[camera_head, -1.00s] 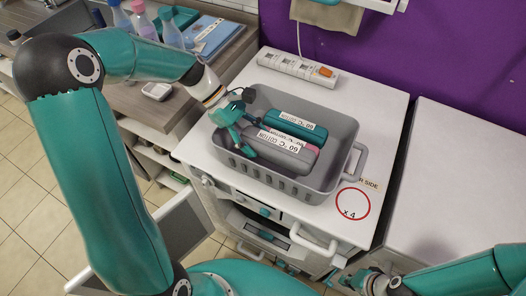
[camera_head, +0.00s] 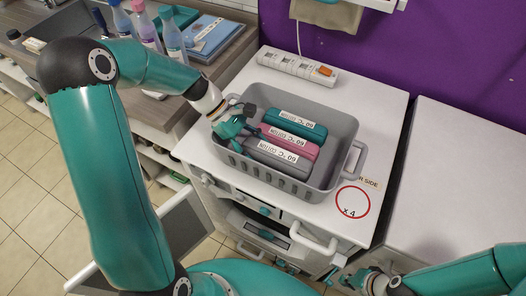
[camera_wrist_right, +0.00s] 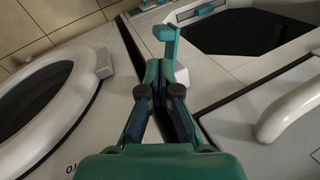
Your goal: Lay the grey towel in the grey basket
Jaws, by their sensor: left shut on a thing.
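The grey towel (camera_head: 277,158), a rolled bundle with a white "60 °C COTTON" label, is in the front of the grey basket (camera_head: 345,129), alongside the pink towel (camera_head: 290,141). My left gripper (camera_head: 252,131) is inside the basket's left end, shut on the left end of the grey towel. Its fingertips are partly hidden. My right gripper (camera_head: 352,283) is low at the lower right in the head view, away from the basket. It also shows in the right wrist view (camera_wrist_right: 162,72), with no towel at it; its jaw opening is unclear.
A teal towel (camera_head: 296,118) lies at the back of the basket. The basket stands on a white machine top (camera_head: 385,110) with a power strip (camera_head: 297,66) behind it. Bottles (camera_head: 172,38) stand on the counter at left. The white top at right (camera_head: 470,180) is clear.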

